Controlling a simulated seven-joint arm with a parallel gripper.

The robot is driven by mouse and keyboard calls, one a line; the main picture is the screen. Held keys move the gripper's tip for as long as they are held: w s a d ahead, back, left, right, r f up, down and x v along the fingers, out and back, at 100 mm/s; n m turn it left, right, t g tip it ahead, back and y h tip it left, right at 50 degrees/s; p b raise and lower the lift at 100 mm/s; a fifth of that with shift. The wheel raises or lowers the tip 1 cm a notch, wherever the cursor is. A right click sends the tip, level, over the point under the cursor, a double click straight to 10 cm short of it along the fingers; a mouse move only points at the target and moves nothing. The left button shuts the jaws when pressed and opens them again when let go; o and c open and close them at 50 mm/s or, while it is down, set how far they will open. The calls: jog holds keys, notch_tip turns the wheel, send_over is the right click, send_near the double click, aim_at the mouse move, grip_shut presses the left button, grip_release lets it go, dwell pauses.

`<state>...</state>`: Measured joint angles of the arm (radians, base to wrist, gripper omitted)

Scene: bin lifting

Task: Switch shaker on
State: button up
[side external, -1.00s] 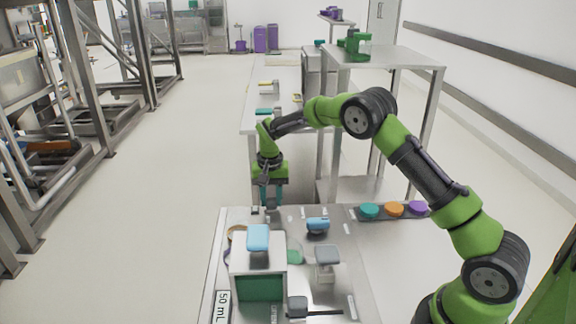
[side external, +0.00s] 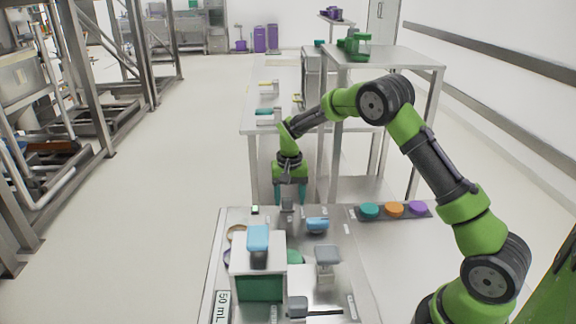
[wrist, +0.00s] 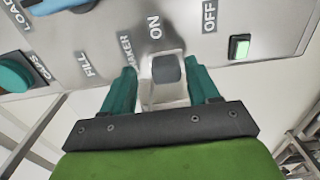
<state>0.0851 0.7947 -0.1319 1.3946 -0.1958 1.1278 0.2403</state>
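The shaker switch, a grey knob on a pale base (wrist: 167,70), stands at the far edge of the bench panel near the printed word ON. In the side view the grey knob (side external: 287,204) shows just at my fingertips. My gripper (wrist: 160,66) has its two teal fingers apart, one on each side of the switch; whether they touch it I cannot tell. The gripper also shows in the side view (side external: 289,200), pointing down at the bench's far edge. A small green-lit button (wrist: 239,47) sits near the word OFF; it also shows in the side view (side external: 255,210).
The bench (side external: 215,275) carries a box with a blue-topped device (side external: 258,238), a blue device (side external: 317,224) and a grey device (side external: 327,255). Teal, orange and purple buttons (side external: 394,209) line the right. A teal button (wrist: 14,76) is at left in the wrist view.

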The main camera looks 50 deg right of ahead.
aim_at(289, 198)
jog(key=shift+a, duration=0.1)
jog(key=shift+w+r, duration=0.1)
jog(key=shift+r, duration=0.2)
notch_tip(289, 198, up, 16)
jog(key=shift+r, duration=0.15)
dwell(0.3)
jog(key=s+a+r+n+t, duration=0.1)
jog(key=s+a, duration=0.3)
jog(key=s, duration=0.5)
jog(key=s+a+r+n+t+y, duration=0.1)
jog(key=s+a+r+n+t, duration=0.1)
jog(key=s, duration=0.6)
jog(key=s+a+r+n+t+y, duration=0.1)
jog(key=s+a+t, duration=0.3)
jog(key=s, duration=0.5)
jog(key=shift+s+a+r+n, duration=0.4)
jog(key=shift+a+n, duration=0.1)
jog(key=shift+a, duration=0.4)
